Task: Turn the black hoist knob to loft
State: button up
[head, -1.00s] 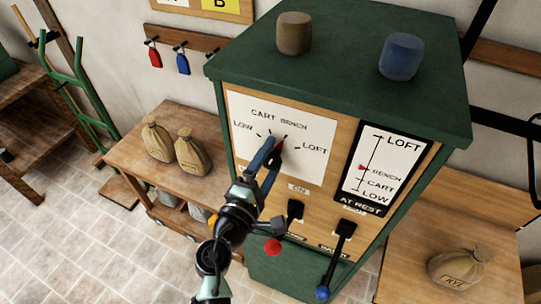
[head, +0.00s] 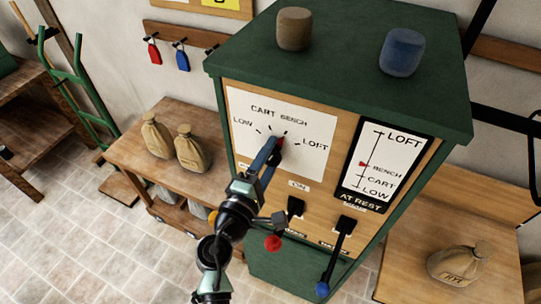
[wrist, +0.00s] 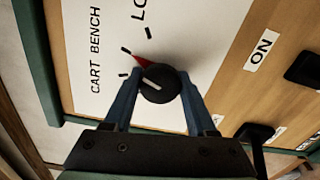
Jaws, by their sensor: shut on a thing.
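The black hoist knob (head: 277,157) sits on a white dial plate on the front of the green-topped cabinet. Its red pointer (wrist: 142,62) points near the BENCH mark, short of the LOFT mark. In the wrist view the round knob (wrist: 160,84) shows a white line on its face. My gripper (wrist: 160,92) has its blue fingers on both sides of the knob and is shut on it. In the head view my gripper (head: 270,152) reaches the dial from below and partly hides the knob. The gauge (head: 385,165) has its red marker at BENCH and reads AT REST.
Below the dial are a red-ended lever (head: 273,243) and a blue-ended lever (head: 323,288), close to my arm. A brown cylinder (head: 294,29) and a blue one (head: 402,53) stand on the cabinet.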

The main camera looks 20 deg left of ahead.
jog(key=shift+f, duration=0.1)
jog(key=m+b, duration=0.4)
jog(key=b, duration=0.1)
jog(key=shift+f+b, duration=0.15)
jog(key=shift+b, duration=0.15)
jog(key=shift+r+m+b, duration=0.2)
jog(key=shift+m+b, duration=1.45)
jog(key=shift+m, duration=0.15)
jog(key=o, duration=1.3)
jog(key=shift+o, duration=0.2)
